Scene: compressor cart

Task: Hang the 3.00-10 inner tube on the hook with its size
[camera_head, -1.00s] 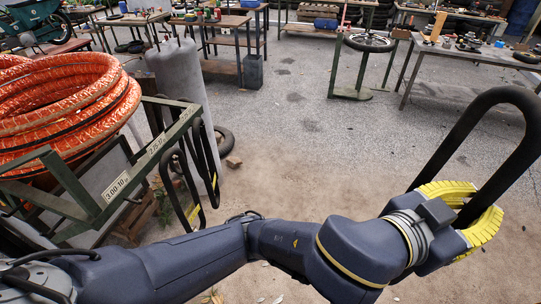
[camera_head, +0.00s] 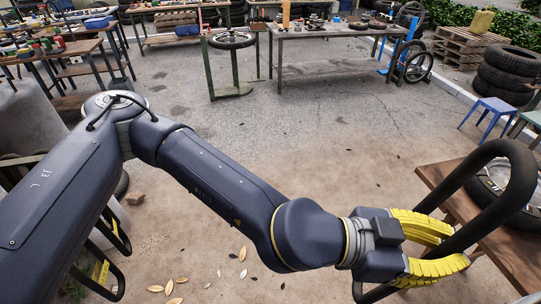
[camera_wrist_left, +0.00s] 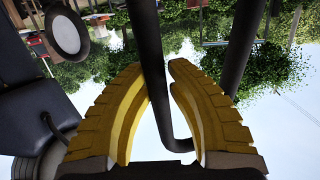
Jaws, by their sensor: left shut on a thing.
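A black inner tube (camera_head: 463,177) shows at the lower right of the head view as a long, narrow loop. My left gripper (camera_head: 458,246) has its yellow fingers around the tube and is shut on it. Black tubes with yellow labels (camera_head: 101,272) hang at the lower left, partly behind my left arm. The size signs of the rack are not in view. My right gripper is not in view.
A wooden table (camera_head: 510,262) with a wheel lies at the right, close to the held tube. A blue stool (camera_head: 490,112) and stacked tyres (camera_head: 508,75) stand beyond it. Workbenches (camera_head: 325,44) line the back. The ground in the middle is mostly clear.

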